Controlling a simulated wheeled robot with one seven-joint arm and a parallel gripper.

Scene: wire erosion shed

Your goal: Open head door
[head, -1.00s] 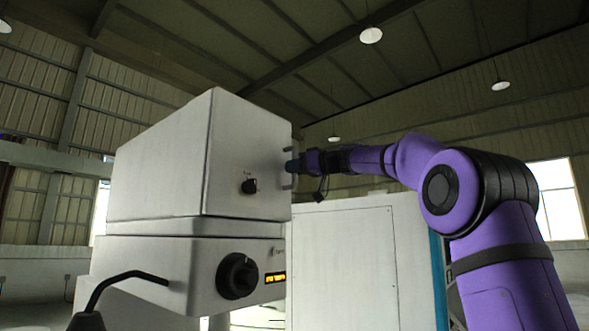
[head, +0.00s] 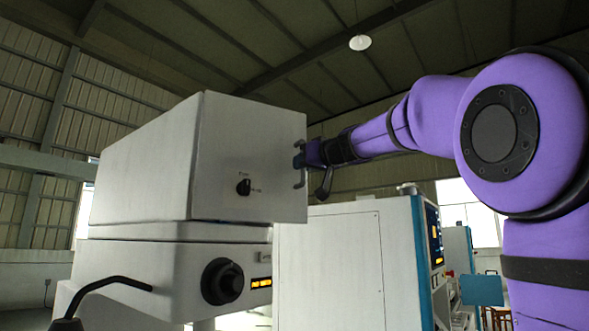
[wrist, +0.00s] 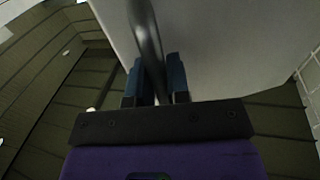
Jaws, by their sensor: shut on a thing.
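The head door (head: 225,150) is the light grey front panel of the upper box on the machine, with a small black knob (head: 243,187). Its upright grey bar handle (head: 299,180) is near the right edge. My gripper (head: 299,161) is shut on this handle from the right. In the wrist view the handle bar (wrist: 147,40) runs between the two blue fingers (wrist: 158,78), beside the pale door face (wrist: 220,50). The door's right edge stands out past the lower housing, so it looks swung partly open. The gap behind it is hidden.
The lower housing (head: 170,275) has a large black dial (head: 222,281) and an amber display (head: 261,283). A black bent hose (head: 110,283) is at lower left. A white cabinet (head: 335,265) with a blue edge stands behind, below my arm.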

